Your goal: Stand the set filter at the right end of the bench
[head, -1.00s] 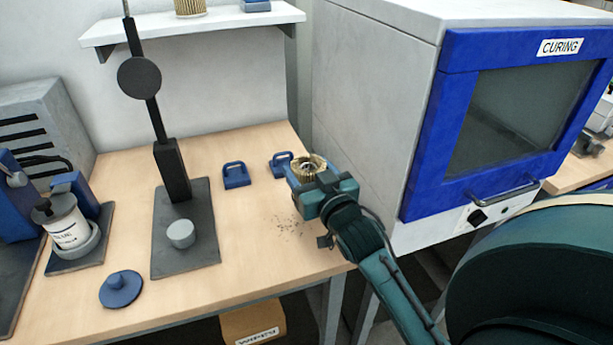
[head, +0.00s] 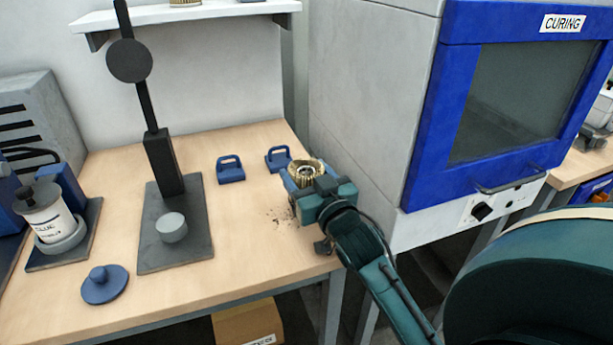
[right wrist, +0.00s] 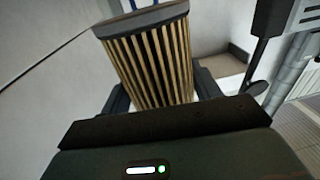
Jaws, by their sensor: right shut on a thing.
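The filter (head: 305,168) is a tan pleated cartridge. In the head view its ring-shaped top shows at the right end of the bench (head: 240,250), beside the curing oven. In the right wrist view the filter (right wrist: 150,60) fills the middle, its pleats tilted and a dark grey end cap at its upper end. My right gripper (head: 312,188) is shut on the filter and hides its lower part in the head view. I cannot tell whether its base touches the bench. My left gripper is not in view.
The curing oven (head: 380,110) stands close on the right. Two blue handled blocks (head: 231,172) (head: 278,157) lie just left of the filter. Dark specks (head: 281,217) lie in front. A black stand (head: 165,165), a glue pot (head: 48,215) and a blue knobbed lid (head: 104,284) are farther left.

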